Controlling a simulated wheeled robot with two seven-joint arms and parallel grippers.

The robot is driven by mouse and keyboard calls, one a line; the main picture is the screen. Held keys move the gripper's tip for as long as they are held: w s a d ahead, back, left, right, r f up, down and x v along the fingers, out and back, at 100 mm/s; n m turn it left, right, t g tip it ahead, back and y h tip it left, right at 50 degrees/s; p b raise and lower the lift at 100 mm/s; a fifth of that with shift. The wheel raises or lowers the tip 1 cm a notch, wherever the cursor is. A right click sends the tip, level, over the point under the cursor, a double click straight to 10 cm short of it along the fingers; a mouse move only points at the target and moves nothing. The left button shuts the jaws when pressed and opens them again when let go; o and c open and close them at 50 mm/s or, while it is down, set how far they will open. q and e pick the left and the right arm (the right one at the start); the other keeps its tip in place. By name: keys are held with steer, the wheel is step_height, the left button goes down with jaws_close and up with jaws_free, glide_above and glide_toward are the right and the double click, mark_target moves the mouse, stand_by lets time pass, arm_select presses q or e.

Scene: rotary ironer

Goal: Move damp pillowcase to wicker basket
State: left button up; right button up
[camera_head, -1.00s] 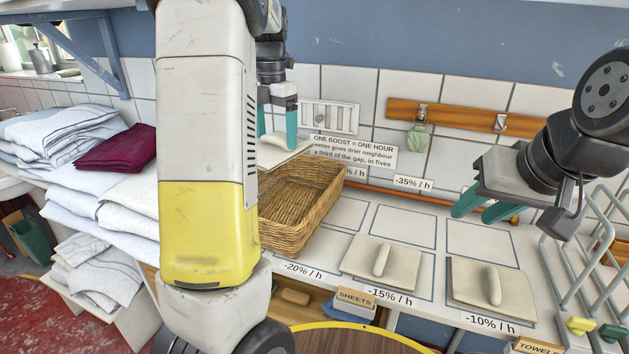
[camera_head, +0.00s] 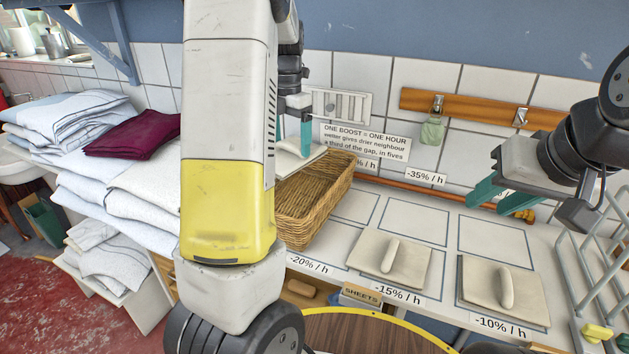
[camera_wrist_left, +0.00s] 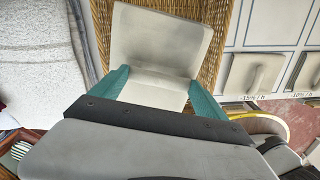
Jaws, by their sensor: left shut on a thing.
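The pale, flat, folded pillowcase (camera_head: 296,163) is in my left gripper (camera_head: 306,138), over the back left part of the wicker basket (camera_head: 318,205). In the left wrist view, the pillowcase (camera_wrist_left: 160,42) sits between the teal fingers of my left gripper (camera_wrist_left: 160,92), with the wicker basket (camera_wrist_left: 212,35) around and below it. I cannot tell whether the pillowcase touches the basket. My left arm hides the basket's left side. My right gripper (camera_head: 502,199) is open and empty above the right part of the counter.
Two pale pads with raised handles, one (camera_head: 388,262) by the -15% label and one (camera_head: 503,293) by the -10% label, lie on the counter. Folded linen (camera_head: 75,125) and a maroon cloth (camera_head: 135,135) are stacked at left. A wire rack (camera_head: 590,270) stands at right.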

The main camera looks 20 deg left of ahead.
arm_select(q)
steer(key=o, duration=1.3)
step_height(320, 180, up, 8)
steer(key=shift+f, duration=0.1)
steer(key=shift+s, duration=0.1)
